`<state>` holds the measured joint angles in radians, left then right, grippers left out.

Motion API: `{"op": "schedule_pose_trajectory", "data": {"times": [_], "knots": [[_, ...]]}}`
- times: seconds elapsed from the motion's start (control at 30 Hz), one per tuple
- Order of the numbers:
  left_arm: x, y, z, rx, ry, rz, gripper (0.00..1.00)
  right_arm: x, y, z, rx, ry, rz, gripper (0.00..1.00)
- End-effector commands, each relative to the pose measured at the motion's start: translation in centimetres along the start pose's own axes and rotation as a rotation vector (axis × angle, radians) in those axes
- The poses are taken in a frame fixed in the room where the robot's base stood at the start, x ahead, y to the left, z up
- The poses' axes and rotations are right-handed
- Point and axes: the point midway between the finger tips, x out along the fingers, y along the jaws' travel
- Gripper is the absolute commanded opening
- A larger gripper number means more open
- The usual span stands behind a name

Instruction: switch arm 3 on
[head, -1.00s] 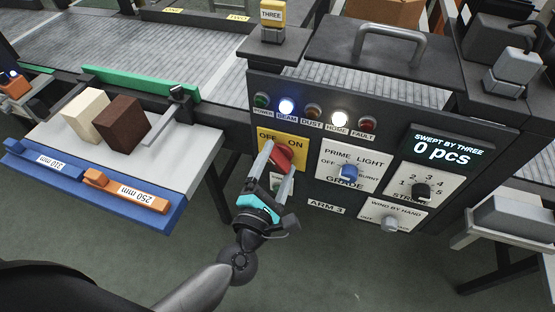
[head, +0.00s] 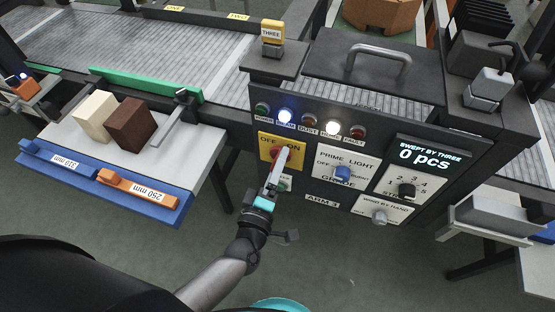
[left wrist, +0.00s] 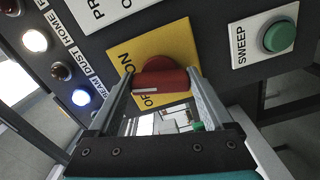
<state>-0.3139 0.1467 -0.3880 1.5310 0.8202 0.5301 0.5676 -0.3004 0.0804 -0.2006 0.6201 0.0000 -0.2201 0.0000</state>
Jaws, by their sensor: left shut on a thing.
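The red rotary knob (head: 275,154) sits on a yellow plate (head: 265,141) marked OFF and ON, on the dark cabinet labelled ARM 3 (head: 322,201). My left gripper (head: 281,163) reaches it from below and is shut on it. In the left wrist view the red knob (left wrist: 165,76) lies between the two fingers, with a white line on its near end at the left. The wrist view shows the OFF and ON letters beside the knob, partly covered. The dim green power lamp (head: 261,107) is at the row's left end. My right gripper is not in view.
The beam lamp (head: 285,115) and home lamp (head: 333,128) are lit. A green SWEEP button (left wrist: 279,36) is close beside the yellow plate. A blue grade knob (head: 342,173) is to the right. The display (head: 426,155) reads 0 pcs. Blocks stand on the left table.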

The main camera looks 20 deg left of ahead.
Motion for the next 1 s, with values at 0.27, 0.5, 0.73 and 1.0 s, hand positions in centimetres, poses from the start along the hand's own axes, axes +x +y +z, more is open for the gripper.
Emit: {"op": "schedule_pose_trajectory", "data": {"times": [0.27, 0.5, 0.73, 1.0], "knots": [[0.0, 0.0, 0.0, 0.245, 0.000, -0.002, 0.29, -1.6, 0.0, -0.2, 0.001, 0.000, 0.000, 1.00], [-0.1, -0.1, 0.0, 0.405, -0.001, -0.003, 0.29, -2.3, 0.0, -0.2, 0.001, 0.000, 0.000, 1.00], [0.0, -0.2, 0.0, 0.496, 0.000, -0.002, 0.29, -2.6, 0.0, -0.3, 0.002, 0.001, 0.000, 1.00], [0.0, -0.3, 0.0, 0.533, 0.000, -0.002, 0.29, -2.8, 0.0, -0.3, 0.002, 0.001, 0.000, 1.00]]}}
